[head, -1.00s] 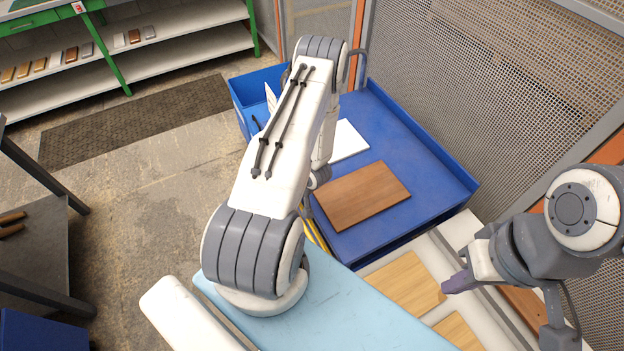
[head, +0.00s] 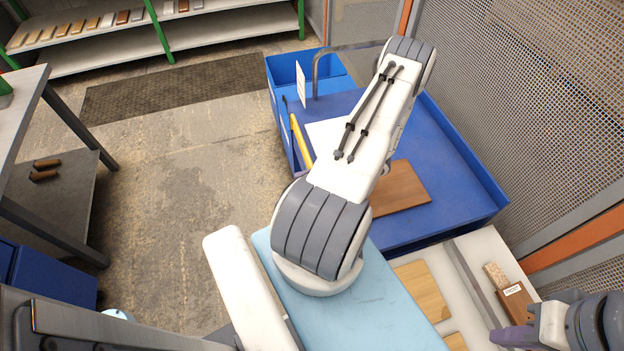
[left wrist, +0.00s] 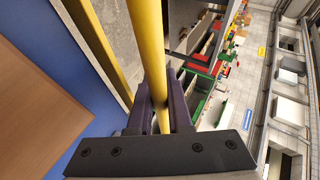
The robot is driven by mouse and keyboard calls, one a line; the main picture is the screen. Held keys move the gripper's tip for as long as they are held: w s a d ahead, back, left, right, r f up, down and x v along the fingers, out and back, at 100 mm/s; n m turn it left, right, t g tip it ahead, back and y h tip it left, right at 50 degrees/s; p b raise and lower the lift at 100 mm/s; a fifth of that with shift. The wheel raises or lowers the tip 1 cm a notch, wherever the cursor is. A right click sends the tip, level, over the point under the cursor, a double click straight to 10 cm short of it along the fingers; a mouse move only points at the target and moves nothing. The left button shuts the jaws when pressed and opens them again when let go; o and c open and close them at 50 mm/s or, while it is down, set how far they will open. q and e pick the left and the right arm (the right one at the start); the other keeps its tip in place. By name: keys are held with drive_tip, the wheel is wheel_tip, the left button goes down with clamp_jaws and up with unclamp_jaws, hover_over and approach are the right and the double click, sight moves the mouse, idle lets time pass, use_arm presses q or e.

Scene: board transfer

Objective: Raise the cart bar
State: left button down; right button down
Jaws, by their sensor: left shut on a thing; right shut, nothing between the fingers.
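The blue cart (head: 455,165) stands at the upper right of the head view. A yellow bar (head: 300,140) shows at its left side, partly hidden by my left arm. In the left wrist view the yellow bar (left wrist: 148,45) runs between the purple fingers of my left gripper (left wrist: 165,112), which is shut on it. In the head view my left arm hides most of that gripper. My right gripper (head: 514,340) is shut and empty at the lower right, apart from the cart.
A brown board (head: 402,188) and a white board (head: 325,135) lie on the cart. Light wooden boards (head: 422,288) lie on a pale surface nearer me. A mesh fence (head: 540,110) stands to the right. Open floor (head: 190,190) lies left of the cart.

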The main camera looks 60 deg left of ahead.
use_arm(q)
drive_tip(key=shift+w+a+r, duration=0.1)
drive_tip(key=shift+w+r, duration=0.05)
drive_tip(key=shift+w, duration=0.15)
drive_tip(key=c, duration=1.1)
unclamp_jaws()
drive_tip(key=shift+c, duration=0.2)
drive_tip(key=shift+s, duration=0.1)
drive_tip(key=b+v, duration=0.3)
drive_tip(key=v, duration=0.7)
drive_tip(key=shift+d, duration=0.3)
